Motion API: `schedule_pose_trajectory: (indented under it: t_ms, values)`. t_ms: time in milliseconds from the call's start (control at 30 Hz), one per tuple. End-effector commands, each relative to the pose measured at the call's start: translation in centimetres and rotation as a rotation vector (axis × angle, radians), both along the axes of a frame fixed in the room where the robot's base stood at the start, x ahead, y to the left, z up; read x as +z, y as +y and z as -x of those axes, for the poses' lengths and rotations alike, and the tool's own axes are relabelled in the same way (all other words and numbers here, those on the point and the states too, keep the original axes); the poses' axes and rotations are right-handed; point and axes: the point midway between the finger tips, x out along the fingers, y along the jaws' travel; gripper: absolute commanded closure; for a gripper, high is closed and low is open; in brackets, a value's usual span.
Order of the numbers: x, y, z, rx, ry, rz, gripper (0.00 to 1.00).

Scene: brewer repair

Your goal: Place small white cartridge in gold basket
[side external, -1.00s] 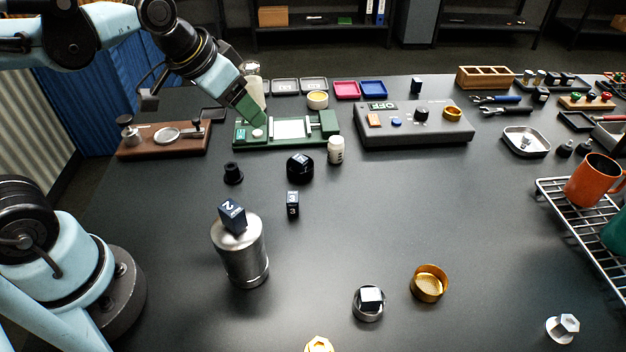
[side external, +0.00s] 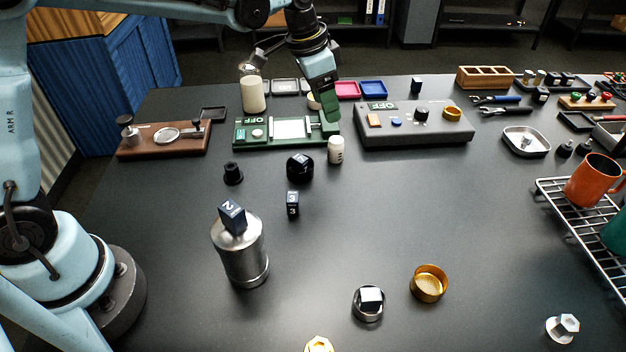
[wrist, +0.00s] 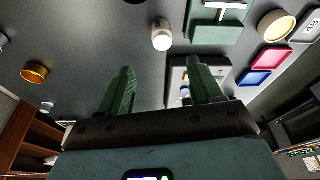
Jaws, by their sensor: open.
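The small white cartridge (side external: 336,150) stands upright on the dark table, just in front of the green fixture's right end. It also shows in the wrist view (wrist: 161,36), beyond my fingertips. The gold basket (side external: 429,283) sits empty and open-topped at the front of the table. A gold ring-shaped thing also shows at the left of the wrist view. My gripper (side external: 331,118) is above the right end of the green fixture, just above and behind the cartridge. Its green fingers (wrist: 160,85) are apart with nothing between them.
The green fixture (side external: 262,146) and a grey control box (side external: 440,128) flank the cartridge. A metal cylinder (side external: 243,262) with a dark numbered cube stands front left. A small metal cup (side external: 368,309) sits left of the basket. The table between cartridge and basket is clear.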

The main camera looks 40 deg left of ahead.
Motion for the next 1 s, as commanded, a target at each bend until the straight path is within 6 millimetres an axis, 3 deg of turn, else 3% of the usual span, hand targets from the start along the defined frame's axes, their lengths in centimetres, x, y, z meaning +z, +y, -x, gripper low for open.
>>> schedule_pose_trajectory:
  t_ms: [233,467,800,1000]
  values:
    - [-3.8,-0.6,-0.9,0.002,-0.001,0.0,0.36]
    - [-5.2,-0.7,-1.3,0.003,-0.001,0.0,0.36]
    - [-9.3,-1.0,-2.3,0.002,-0.002,0.0,0.36]
    - [-9.7,-1.1,-2.4,0.002,-0.002,0.0,0.36]
